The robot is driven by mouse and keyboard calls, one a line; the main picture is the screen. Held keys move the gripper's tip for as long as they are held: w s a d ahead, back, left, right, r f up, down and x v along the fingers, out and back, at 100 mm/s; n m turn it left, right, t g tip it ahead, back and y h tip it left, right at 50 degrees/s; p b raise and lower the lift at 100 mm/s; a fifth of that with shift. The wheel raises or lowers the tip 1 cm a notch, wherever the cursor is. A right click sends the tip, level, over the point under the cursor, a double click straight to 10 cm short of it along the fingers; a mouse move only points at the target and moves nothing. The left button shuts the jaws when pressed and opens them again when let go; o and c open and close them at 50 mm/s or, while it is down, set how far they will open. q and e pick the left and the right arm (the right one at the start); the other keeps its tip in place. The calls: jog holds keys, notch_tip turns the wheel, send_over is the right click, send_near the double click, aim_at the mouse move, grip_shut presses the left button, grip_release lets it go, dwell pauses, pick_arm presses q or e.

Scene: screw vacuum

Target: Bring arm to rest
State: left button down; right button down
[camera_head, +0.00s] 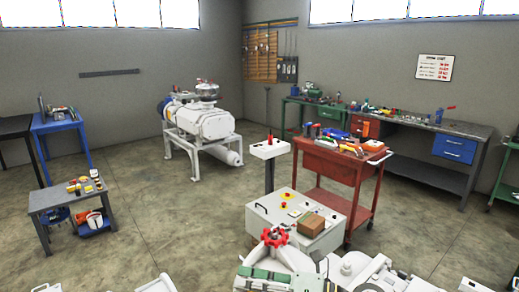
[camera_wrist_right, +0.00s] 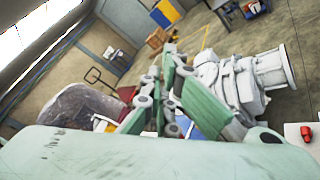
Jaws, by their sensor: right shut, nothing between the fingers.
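My right gripper (camera_wrist_right: 172,55) shows in the right wrist view as green, jointed fingers that reach up from the pale green housing. The fingertips are together and hold nothing. Behind them is a pale grey machine body with a round flanged end (camera_wrist_right: 272,70) on the right. A dark rounded shape (camera_wrist_right: 85,103) lies to the left.
A white control cabinet (camera_head: 265,222) bears a cardboard box (camera_head: 311,225). A red cart (camera_head: 335,168) stands behind. A white pump (camera_head: 205,125) stands further back.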

notch_tip(320, 180, up, 6)
jog(key=w+d+m+t, duration=0.2)
jog(key=m+t, duration=0.5)
jog(key=m, duration=0.2)
jog(key=w+d+m+t+h, duration=0.2)
jog(key=d+m+t+h, duration=0.55)
jog(key=m, duration=0.35)
jog(key=s+d+f+m+g+h, duration=0.3)
jog(key=s+d+f+m+h, duration=0.15)
jog(key=d+f+m, duration=0.35)
jog(key=s+d+f+m+g+h, duration=0.3)
jog(key=d+f+m+h, duration=0.25)
jog(key=f, duration=0.45)
jog(key=s+f+m+g, duration=0.2)
jog(key=s+f+g, duration=0.15)
jog(key=s, duration=0.35)
jog(key=s+f+m+g+y, duration=0.1)
jog(key=s+f+g, duration=0.2)
jog(key=s+f, duration=0.35)
jog(key=s+f+m+g, duration=0.2)
jog(key=s+f+g, duration=0.15)
jog(key=s, duration=0.55)
notch_tip(320, 180, down, 24)
jog(key=g, duration=0.1)
jog(key=s+d+f+g+b, duration=0.1)
jog(key=s+d+f, duration=0.2)
jog(key=s+f, duration=1.4)
jog(key=shift+s+f+n, duration=0.35)
jog(key=shift+s+f, duration=0.05)
